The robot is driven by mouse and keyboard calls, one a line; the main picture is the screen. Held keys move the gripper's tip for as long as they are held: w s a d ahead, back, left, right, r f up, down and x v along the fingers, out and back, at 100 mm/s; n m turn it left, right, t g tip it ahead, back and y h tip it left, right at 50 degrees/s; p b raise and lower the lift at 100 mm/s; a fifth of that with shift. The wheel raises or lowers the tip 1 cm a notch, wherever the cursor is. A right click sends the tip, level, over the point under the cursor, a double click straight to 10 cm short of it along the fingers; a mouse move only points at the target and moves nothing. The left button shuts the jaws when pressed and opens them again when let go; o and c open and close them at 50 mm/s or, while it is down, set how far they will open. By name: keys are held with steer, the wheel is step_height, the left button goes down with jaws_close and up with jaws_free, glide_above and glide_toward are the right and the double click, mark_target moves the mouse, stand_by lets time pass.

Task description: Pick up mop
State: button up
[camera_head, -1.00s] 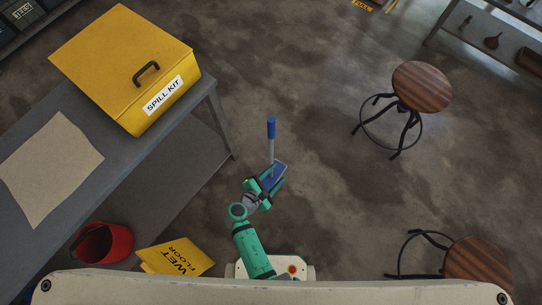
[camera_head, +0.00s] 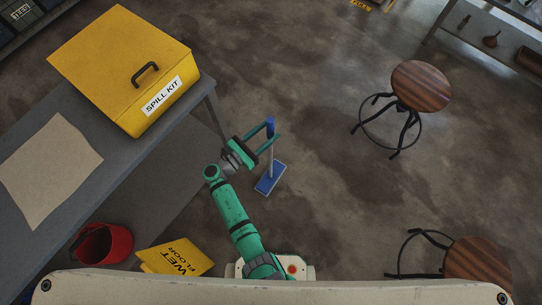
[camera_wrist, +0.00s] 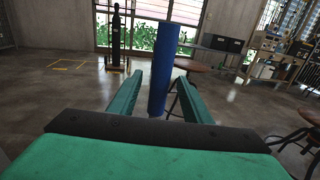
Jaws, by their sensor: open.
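The mop (camera_head: 270,180) stands upright on the floor in the head view, with a flat blue head at the bottom, a grey pole and a blue grip at the top. My gripper (camera_head: 272,136) is open at the height of the blue grip, with its two green fingers pointing right toward it. In the wrist view the blue grip (camera_wrist: 163,70) rises upright between the two fingers of my gripper (camera_wrist: 158,90), near their tips. I see no contact between the fingers and the grip.
A grey table (camera_head: 140,160) with a yellow spill kit box (camera_head: 115,70) stands at left. Wooden stools (camera_head: 421,86) stand at right. The floor between is clear.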

steer(key=shift+x, duration=2.75)
steer(key=shift+d+r, duration=0.1)
jaws_close()
steer(key=shift+r, duration=0.1)
